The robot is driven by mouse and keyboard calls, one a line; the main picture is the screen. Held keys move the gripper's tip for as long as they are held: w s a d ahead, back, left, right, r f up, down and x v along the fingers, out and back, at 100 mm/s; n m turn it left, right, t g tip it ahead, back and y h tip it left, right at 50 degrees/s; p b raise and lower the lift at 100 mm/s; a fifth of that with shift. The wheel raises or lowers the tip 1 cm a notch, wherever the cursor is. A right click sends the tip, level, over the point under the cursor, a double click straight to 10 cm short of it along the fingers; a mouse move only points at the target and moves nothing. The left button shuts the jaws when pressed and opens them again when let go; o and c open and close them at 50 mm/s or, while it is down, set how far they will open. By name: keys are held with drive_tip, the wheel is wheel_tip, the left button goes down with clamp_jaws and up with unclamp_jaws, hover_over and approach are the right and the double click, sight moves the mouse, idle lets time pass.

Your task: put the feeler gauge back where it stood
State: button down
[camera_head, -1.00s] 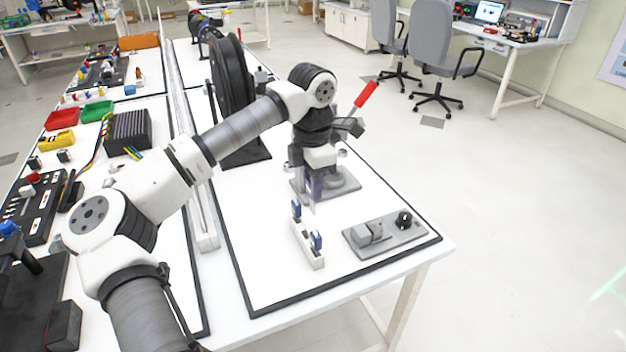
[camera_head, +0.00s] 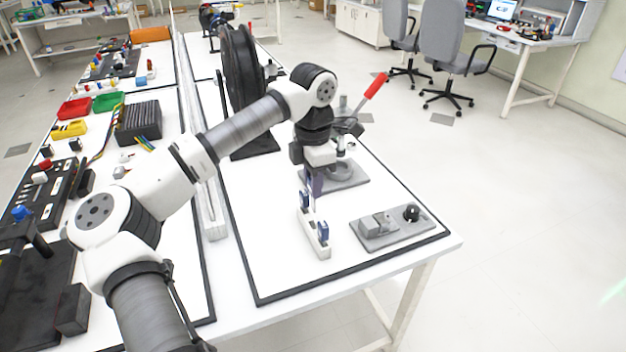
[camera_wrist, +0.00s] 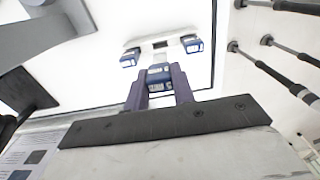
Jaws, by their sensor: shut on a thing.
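My gripper (camera_head: 314,188) points down over the far end of a white rack (camera_head: 312,236) on the table. In the wrist view my gripper (camera_wrist: 160,90) has its two purple fingers shut on the feeler gauge (camera_wrist: 160,77), a piece with a blue, labelled face. The rack (camera_wrist: 175,40) lies beyond it in that view, with a blue piece at each end and a dark, empty slot between them. The held gauge appears apart from the rack. In the head view the fingers largely hide it, and its height above the rack is hard to tell.
A grey plate with a block and a black knob (camera_head: 411,213) lies right of the rack. A grey stand with a red-handled lever (camera_head: 375,86) is behind my gripper. A large black reel (camera_head: 243,80) stands farther back left. The white mat in front of the rack is clear.

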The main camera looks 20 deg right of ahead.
sight(313, 210)
drive_tip(key=shift+f, duration=0.35)
drive_tip(key=shift+f+b, duration=2.6)
drive_tip(key=shift+f, duration=0.75)
drive_tip(key=shift+f, duration=0.25)
drive_tip(key=c, duration=1.1)
unclamp_jaws()
